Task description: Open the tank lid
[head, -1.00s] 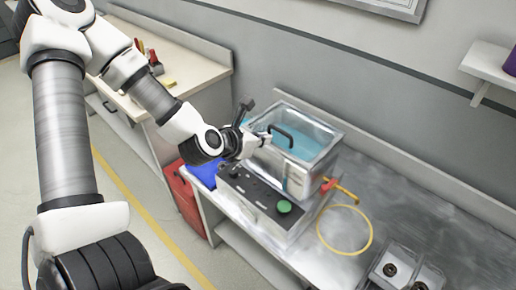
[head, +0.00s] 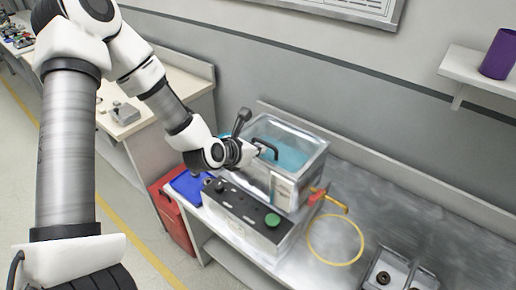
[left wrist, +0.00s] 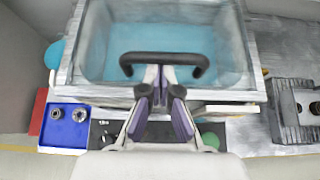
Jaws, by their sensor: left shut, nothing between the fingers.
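The tank (head: 283,187) is a clear-walled metal box with blue liquid, standing on the bench. A black bar handle (head: 267,148) is on its near side and shows large in the left wrist view (left wrist: 165,58). The lid itself is hard to make out through the clear top. My left gripper (head: 259,150) is shut and empty, right at the handle. In the left wrist view its fingertips (left wrist: 162,72) lie between the handle's two bent ends, close against the bar; I cannot tell whether they touch it. My right gripper is out of view.
A control box with a green button (head: 272,220) sits before the tank. A blue tray (head: 190,186) is left of it, above a red cabinet (head: 172,215). A yellow ring (head: 335,240) and metal fixtures (head: 395,272) are right. A shelf holds a purple cup (head: 498,55).

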